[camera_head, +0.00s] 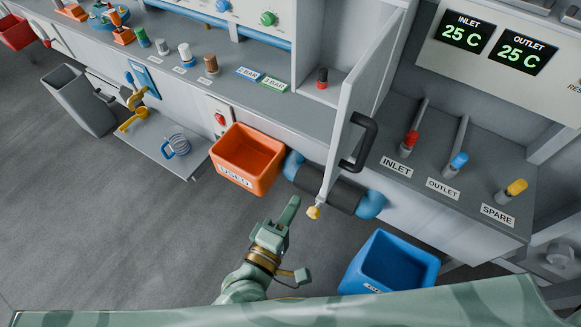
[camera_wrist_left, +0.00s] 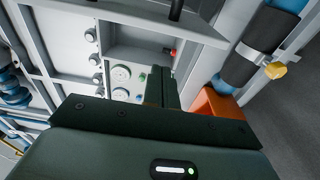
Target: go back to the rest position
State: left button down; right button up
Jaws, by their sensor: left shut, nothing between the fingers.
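My left gripper (camera_head: 290,210) reaches up from the bottom of the head view, over the floor in front of the furnace bench. Its fingers are shut and empty. It is below and right of the orange bin and left of the blue bin, apart from both. In the left wrist view the closed fingers (camera_wrist_left: 160,88) point toward a panel with knobs. My right gripper is in neither view.
An orange bin (camera_head: 233,179) hangs at the bench front; a blue bin (camera_head: 358,281) is at lower right. An open door with a black handle (camera_head: 362,142) juts out above a dark-wrapped pipe (camera_head: 330,188) with a yellow knob (camera_head: 314,212).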

pick_arm(q)
jog(key=s+a+f+m+g+y, duration=0.1)
jog(key=s+a+f+m+g, duration=0.2)
jog(key=f, duration=0.5)
jog(key=s+a+f+m+g+y, duration=0.25)
jog(key=f+m, duration=0.25)
jog(key=f, duration=0.4)
jog(key=s+a+f+m+g, duration=0.2)
jog(key=a+f+m, duration=0.2)
jog(key=f, duration=0.4)
jog(key=s+a+f+m+g+y, duration=0.1)
jog(key=s+a+f+g+y, duration=0.1)
jog(key=s+a+f, duration=0.3)
jog(key=s+a+f+m+g+y, duration=0.1)
jog(key=s+a+f+g, duration=0.1)
jog(key=s+a+f, duration=0.2)
jog(key=s+a+f+m+g+y, duration=0.1)
jog(key=s+a+f+g+y, duration=0.1)
jog(key=s+a+f, duration=0.3)
jog(key=s+a+g, duration=0.1)
jog(key=s+a, duration=0.3)
jog(key=s, duration=0.6)
jog(key=shift+a+f+m+y+b, duration=0.15)
jog(key=shift+f+m+y+b, duration=0.15)
jog(key=shift+f+y+b, duration=0.05)
